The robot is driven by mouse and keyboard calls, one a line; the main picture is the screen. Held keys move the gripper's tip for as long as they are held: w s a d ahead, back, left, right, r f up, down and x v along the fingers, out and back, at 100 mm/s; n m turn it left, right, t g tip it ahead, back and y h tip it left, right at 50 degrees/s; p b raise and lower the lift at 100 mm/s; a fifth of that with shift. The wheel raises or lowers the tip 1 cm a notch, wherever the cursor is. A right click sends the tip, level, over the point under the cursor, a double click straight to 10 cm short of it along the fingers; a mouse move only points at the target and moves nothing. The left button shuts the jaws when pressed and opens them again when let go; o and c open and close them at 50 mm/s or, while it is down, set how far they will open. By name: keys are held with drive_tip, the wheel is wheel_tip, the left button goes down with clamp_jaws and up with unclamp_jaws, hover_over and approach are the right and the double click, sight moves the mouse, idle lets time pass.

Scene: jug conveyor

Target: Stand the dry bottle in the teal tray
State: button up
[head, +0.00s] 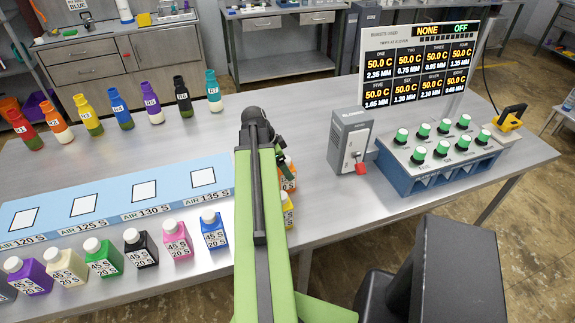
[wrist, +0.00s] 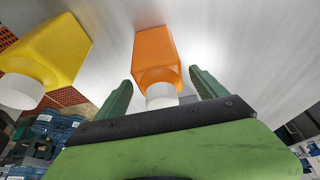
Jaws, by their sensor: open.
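An orange square bottle with a white cap (wrist: 157,55) lies between the two green fingers of my gripper (wrist: 161,80) in the wrist view. The fingers are open, with a gap on each side of the bottle. A yellow bottle with a white cap (wrist: 48,50) is to its left. I cannot tell which bottle is the dry one. I make out no teal tray in either view.
Several capped square bottles, including a blue one (head: 214,232), line the metal table's front. A pale blue strip with marked squares (head: 142,190) lies behind them, then several coloured squeeze bottles (head: 183,98). A grey box (head: 350,137), a blue-grey knob console (head: 437,165) and a display board (head: 418,65) stand right.

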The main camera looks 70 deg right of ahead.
drive_tip(key=p+v, duration=0.5)
drive_tip(key=v, duration=0.2)
drive_tip(key=shift+s+d+r, duration=0.1)
drive_tip(key=shift+s, duration=0.05)
drive_tip(key=shift+r+p, duration=0.3)
drive_tip(key=shift+p, duration=0.05)
drive_tip(key=shift+w+a, duration=0.25)
drive_tip(key=shift+w, duration=0.05)
